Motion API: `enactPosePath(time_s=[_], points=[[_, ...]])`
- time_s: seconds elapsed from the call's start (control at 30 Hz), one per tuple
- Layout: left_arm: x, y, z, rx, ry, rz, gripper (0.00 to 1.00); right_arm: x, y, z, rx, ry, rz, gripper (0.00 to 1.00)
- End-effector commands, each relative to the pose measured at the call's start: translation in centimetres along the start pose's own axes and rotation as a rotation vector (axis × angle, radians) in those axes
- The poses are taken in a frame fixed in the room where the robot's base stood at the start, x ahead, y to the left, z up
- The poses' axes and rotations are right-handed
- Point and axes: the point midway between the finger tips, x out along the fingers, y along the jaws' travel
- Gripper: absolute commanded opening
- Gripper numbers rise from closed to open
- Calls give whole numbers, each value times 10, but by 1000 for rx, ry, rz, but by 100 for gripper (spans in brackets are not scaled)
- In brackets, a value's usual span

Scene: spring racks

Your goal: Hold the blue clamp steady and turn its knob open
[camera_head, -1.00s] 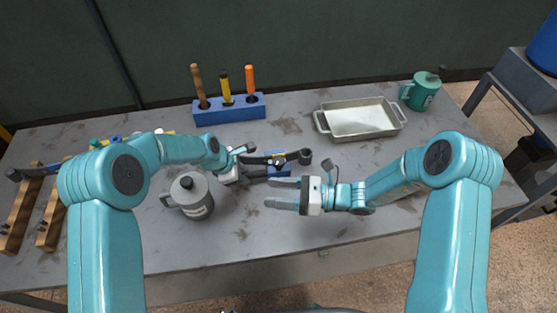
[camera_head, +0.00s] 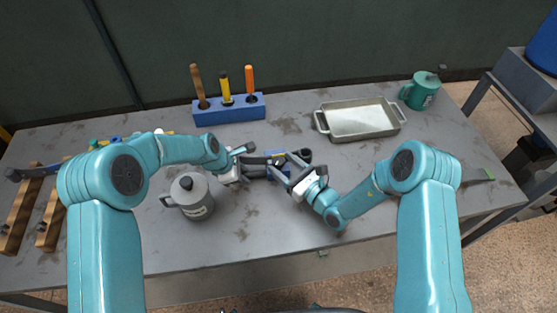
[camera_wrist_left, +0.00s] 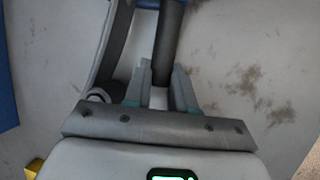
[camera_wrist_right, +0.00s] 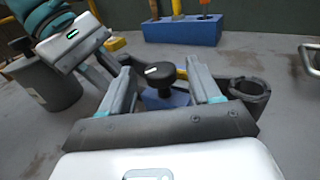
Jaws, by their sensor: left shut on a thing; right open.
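The blue clamp (camera_head: 272,173) lies mid-table, with dark bars and a blue body that also shows in the right wrist view (camera_wrist_right: 170,99). Its round black knob (camera_wrist_right: 160,74) has a white mark on top and stands above the blue body. My left gripper (camera_head: 240,164) is shut on a dark bar (camera_wrist_left: 168,45) of the clamp, at its left end. My right gripper (camera_head: 286,167) is open at the clamp, its fingers on either side of the knob in the right wrist view (camera_wrist_right: 163,70), with gaps visible. In the head view the right gripper partly hides the clamp.
A grey canister (camera_head: 193,197) stands close by my left gripper. A blue tool rack (camera_head: 228,113) stands behind the clamp. A metal tray (camera_head: 361,134) and a green mug (camera_head: 420,91) are at the back right. Wooden racks (camera_head: 22,215) are at the left. The front right is largely clear.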

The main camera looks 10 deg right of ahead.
Motion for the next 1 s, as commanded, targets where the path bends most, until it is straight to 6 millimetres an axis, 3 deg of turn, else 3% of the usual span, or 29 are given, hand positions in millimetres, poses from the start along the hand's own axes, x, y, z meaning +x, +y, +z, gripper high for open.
enactPosePath(time_s=[0.2, 0.5, 0.53, 0.67, 1.0], points=[[-1, 1, 0, -1, 0, 2, 0, 24, 0, 0, 0, 0, 0, 63], [0, 1, 0, -1, -1, 2, 0, 26, 0, 0, 1, 1, 0, 63], [0, 1, 0, -1, -1, 2, 0, 26, 0, 0, 1, 0, 0, 56], [-1, 1, 0, -1, -1, 2, 0, 26, 0, 0, 1, 0, 0, 14], [-1, 1, 0, 0, 0, 2, 0, 26, -1, 1, 2, -4, 42, 14]])
